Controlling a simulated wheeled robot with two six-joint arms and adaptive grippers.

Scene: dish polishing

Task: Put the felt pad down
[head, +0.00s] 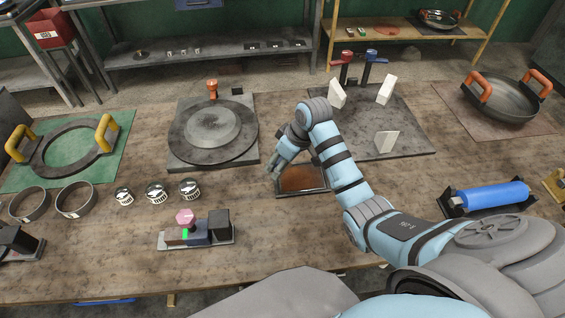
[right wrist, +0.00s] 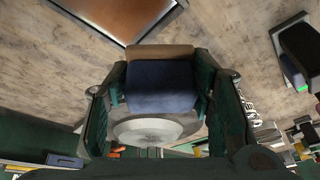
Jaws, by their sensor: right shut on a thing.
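My right gripper (head: 279,168) reaches down at the near edge of the turntable board, just left of and above a shallow dark-framed tray (head: 326,185) with a copper-brown surface. In the right wrist view, my right gripper (right wrist: 160,88) is shut on the felt pad (right wrist: 160,95), a dark blue block with a tan-brown layer on its far side. The pad is hidden or too small to make out in the head view. The tray's copper surface (right wrist: 125,12) shows beyond the pad in the wrist view, apart from it in the picture. My left gripper is not in view.
The turntable (head: 212,130) stands left of my gripper. A small station (head: 197,236) with a pink knob, green light and black block lies near the front. Several metal cups (head: 156,193) stand to the left. A grey plate (head: 400,120) with white posts is behind my arm.

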